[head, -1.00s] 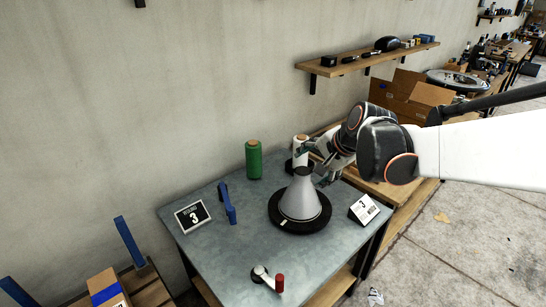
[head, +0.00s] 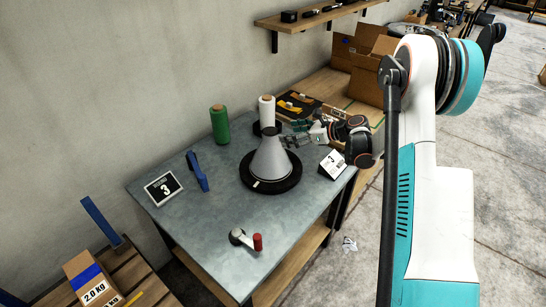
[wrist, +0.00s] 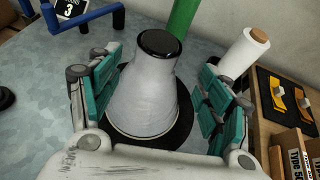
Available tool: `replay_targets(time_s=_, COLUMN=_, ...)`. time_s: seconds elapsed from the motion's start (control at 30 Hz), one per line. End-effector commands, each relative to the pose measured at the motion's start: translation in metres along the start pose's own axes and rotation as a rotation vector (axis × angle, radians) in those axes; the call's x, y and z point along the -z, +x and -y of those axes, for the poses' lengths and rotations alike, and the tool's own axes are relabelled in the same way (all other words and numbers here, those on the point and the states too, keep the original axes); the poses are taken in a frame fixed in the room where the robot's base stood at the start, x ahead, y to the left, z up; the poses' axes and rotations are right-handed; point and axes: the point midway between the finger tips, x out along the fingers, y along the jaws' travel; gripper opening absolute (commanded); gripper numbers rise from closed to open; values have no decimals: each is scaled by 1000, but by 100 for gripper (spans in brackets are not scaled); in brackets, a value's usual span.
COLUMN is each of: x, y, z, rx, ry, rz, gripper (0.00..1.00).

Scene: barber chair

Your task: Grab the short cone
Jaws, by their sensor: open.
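The short cone (head: 270,158) is grey and stands upright on a round black base (head: 257,185) on the table. In the wrist view the cone (wrist: 143,95) has a dark top and sits between the two teal-padded fingers of my gripper (wrist: 158,95). The fingers are open, with a visible gap to the cone on the right side and a smaller one on the left.
A green roll (head: 220,125) and a white roll (head: 266,112) stand behind the cone. A blue handle (head: 197,171), a number sign (head: 163,188), a red-handled crank (head: 246,239) and another sign (head: 332,164) are on the table (head: 200,220). The front left of the table is mostly clear.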

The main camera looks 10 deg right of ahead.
Motion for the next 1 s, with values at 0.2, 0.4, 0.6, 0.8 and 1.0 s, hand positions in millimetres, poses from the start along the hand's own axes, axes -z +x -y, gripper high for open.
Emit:
replay_targets(time_s=0.2, x=4, y=25, z=0, rx=-6, ry=20, rz=12, gripper=71)
replay_targets(time_s=0.4, x=4, y=64, z=0, rx=-5, ry=17, rz=11, gripper=71)
replay_targets(time_s=0.6, x=3, y=85, z=0, rx=-3, ry=18, rz=10, gripper=71)
replay_targets(time_s=0.8, x=3, y=94, z=-1, rx=-3, ry=17, rz=10, gripper=71)
replay_targets(time_s=1.0, x=5, y=122, z=-5, rx=-4, ry=16, rz=10, gripper=71)
